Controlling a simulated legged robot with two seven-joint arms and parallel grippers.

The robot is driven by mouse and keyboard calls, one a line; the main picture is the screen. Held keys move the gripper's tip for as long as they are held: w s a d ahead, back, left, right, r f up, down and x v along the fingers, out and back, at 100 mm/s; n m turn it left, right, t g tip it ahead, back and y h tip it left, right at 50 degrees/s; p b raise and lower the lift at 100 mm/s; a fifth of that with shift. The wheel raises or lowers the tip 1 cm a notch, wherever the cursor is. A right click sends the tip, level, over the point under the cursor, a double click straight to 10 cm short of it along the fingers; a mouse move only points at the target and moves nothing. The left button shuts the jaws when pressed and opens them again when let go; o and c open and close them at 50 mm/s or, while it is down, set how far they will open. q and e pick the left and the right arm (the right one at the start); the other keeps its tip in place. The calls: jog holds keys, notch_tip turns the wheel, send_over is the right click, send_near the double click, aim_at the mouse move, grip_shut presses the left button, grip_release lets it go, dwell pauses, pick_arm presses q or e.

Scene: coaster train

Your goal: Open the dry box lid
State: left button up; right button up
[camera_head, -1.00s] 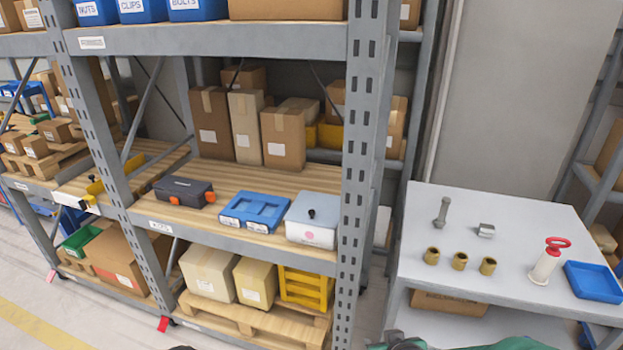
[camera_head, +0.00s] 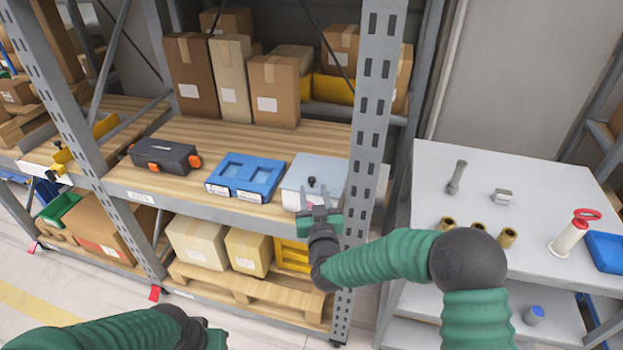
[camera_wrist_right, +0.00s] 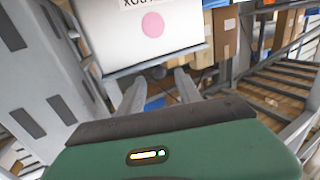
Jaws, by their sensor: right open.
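The dry box (camera_head: 298,172) is a pale grey-white box with a black knob (camera_head: 313,182) on its lid. It sits on the middle shelf, close to the upright, with its lid shut. In the right wrist view its white front (camera_wrist_right: 145,30) shows a pink dot and part of some lettering. My right gripper (camera_head: 317,197) is open and empty at the front of the box, just below the knob in the head view; I cannot tell if it touches. Its two fingers (camera_wrist_right: 158,88) point toward the box. My left gripper (camera_head: 215,339) shows only partly at the bottom edge, fingers hidden.
A blue tray (camera_head: 245,176) and a dark toolbox (camera_head: 165,157) with orange latches stand left of the box. The perforated shelf upright (camera_head: 376,110) rises close on its right. Cartons (camera_head: 275,90) stand behind. A grey table (camera_head: 440,165) with small parts is at the right.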

aim_at(311, 182)
jog(key=w, duration=0.4)
jog(key=shift+w+a+r, duration=0.1)
jog(key=shift+w+a, duration=0.25)
jog(key=shift+w, duration=0.05)
jog(key=shift+w+d, duration=0.35)
jog(key=shift+w, duration=0.1)
jog(key=shift+a, duration=0.25)
jog(key=c, duration=0.7)
grip_shut()
